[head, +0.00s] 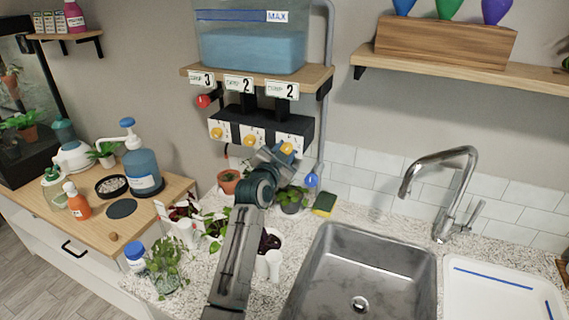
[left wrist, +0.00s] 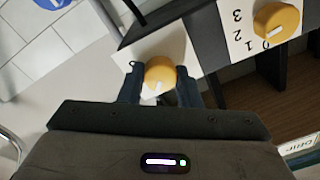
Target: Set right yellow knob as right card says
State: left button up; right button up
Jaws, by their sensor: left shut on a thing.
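The right yellow knob (head: 287,148) is on the right white dial plate of the black control box (head: 235,131). My left gripper (head: 277,153) reaches it from the front. In the left wrist view the fingers are shut on the right knob (left wrist: 160,71), one on each side. A pale pointer mark shows on this knob, but most of its dial numbers are hidden. The right card (head: 283,90), on the shelf edge above, reads 2. The middle knob (left wrist: 277,20) stands free beside the gripper, with numbers around it. My right gripper is not in view.
The left card (head: 201,78) reads 3 and the middle card (head: 239,84) reads 2. A blue water tank (head: 250,45) stands on the shelf above. A blue valve handle (head: 312,180) hangs right of the box. Potted plants, a sponge (head: 324,204) and a sink (head: 365,270) lie below.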

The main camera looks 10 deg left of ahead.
pick_arm(q)
jog(key=m+b, duration=0.5)
jog(key=m, duration=0.1)
jog(key=shift+f, duration=0.2)
jog(key=shift+m+b, duration=0.55)
jog(key=shift+m, duration=0.15)
jog(key=shift+r+m, duration=0.1)
jog(key=shift+m, duration=0.2)
jog(key=o, duration=0.8)
jog(key=shift+o, duration=0.8)
